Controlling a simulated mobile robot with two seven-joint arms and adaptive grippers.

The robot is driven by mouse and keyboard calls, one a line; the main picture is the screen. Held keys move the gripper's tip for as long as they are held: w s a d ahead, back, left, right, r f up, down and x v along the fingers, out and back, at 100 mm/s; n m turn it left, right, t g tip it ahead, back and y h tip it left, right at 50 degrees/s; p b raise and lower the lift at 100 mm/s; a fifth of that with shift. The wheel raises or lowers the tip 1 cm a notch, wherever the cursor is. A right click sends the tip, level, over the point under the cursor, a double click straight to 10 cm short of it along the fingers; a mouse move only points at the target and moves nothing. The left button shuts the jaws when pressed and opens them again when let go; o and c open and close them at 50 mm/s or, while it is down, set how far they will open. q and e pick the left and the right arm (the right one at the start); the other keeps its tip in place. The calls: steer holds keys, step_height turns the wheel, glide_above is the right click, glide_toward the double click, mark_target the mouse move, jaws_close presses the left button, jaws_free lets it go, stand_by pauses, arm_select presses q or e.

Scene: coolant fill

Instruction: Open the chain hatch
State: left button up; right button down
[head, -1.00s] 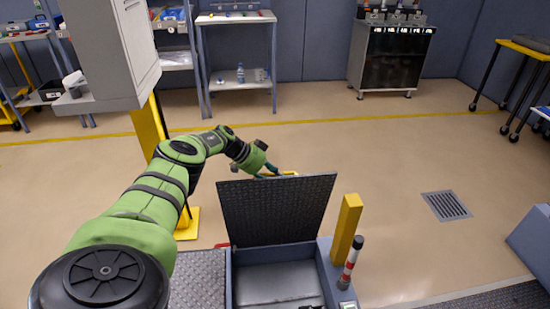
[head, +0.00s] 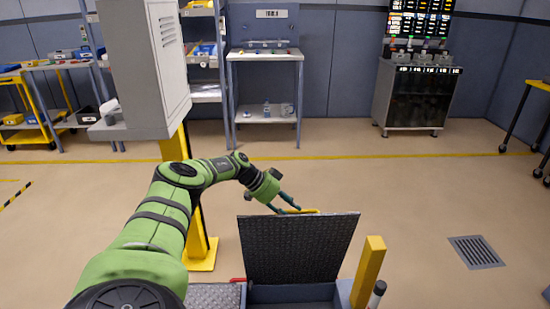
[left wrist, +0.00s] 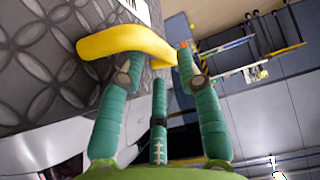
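The chain hatch lid (head: 298,250), a dark diamond-plate panel, stands raised and nearly upright over its floor opening in the head view. Its yellow handle (head: 300,211) shows at the lid's top edge. My left gripper (head: 287,208) is at the handle, on the lid's far side. In the left wrist view, the gripper (left wrist: 158,55) has its teal fingers spread. The yellow handle (left wrist: 125,42) lies by the fingertips, crossing behind the left finger; I cannot tell whether it touches. The patterned lid (left wrist: 40,65) fills the upper left there. My right gripper is not seen.
A yellow post (head: 368,272) stands right of the hatch, with a dark-capped post (head: 377,290) beside it. A grey cabinet (head: 150,70) on a yellow column is at the left. A floor drain (head: 476,252) is at the right. The floor beyond the lid is clear.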

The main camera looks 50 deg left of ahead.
arm_select(q)
steer(key=v, duration=0.8)
steer(key=shift+d, duration=0.1)
